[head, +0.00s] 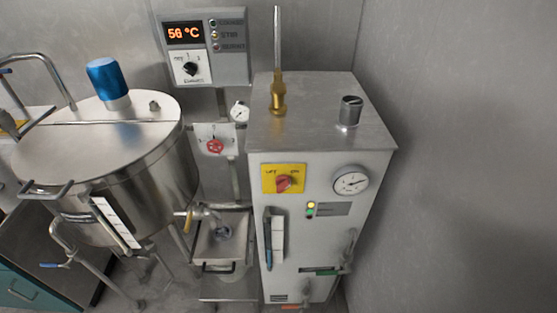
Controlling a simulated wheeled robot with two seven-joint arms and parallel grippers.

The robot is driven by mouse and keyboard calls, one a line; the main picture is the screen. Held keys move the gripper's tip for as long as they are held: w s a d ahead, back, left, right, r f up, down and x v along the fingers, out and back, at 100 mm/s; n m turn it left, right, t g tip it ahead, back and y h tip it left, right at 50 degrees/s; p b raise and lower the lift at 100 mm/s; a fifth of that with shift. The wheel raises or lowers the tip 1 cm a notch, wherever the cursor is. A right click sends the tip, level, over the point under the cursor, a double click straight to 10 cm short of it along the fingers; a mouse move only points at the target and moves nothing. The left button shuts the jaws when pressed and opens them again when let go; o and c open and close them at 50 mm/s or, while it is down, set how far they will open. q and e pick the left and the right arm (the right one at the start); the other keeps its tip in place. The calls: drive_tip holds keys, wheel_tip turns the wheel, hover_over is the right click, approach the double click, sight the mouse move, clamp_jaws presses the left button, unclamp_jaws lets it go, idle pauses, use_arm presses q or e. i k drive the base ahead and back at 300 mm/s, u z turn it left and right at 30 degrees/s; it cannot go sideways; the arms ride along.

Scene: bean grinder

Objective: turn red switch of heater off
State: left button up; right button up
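The heater (322,125) is a tall grey metal cabinet right of centre. On its front, near the top left, a yellow plate (270,184) carries the red switch (285,184), a rotary knob. The small print on the plate is hard to read, so I cannot tell the switch's setting. Below and right of it, small indicator lights (311,207) show yellow and green. Neither of my grippers shows in the head view.
A large steel tank (150,165) with a blue cap stands at left. A display panel (207,45) reading about 56 °C and a red valve wheel (215,146) are behind. A gauge (351,181) is right of the switch. A bare wall lies at right.

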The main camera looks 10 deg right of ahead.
sight(283, 182)
drive_tip(key=z, duration=1.5)
drive_tip(key=k, duration=1.3)
drive_tip(key=z, duration=0.55)
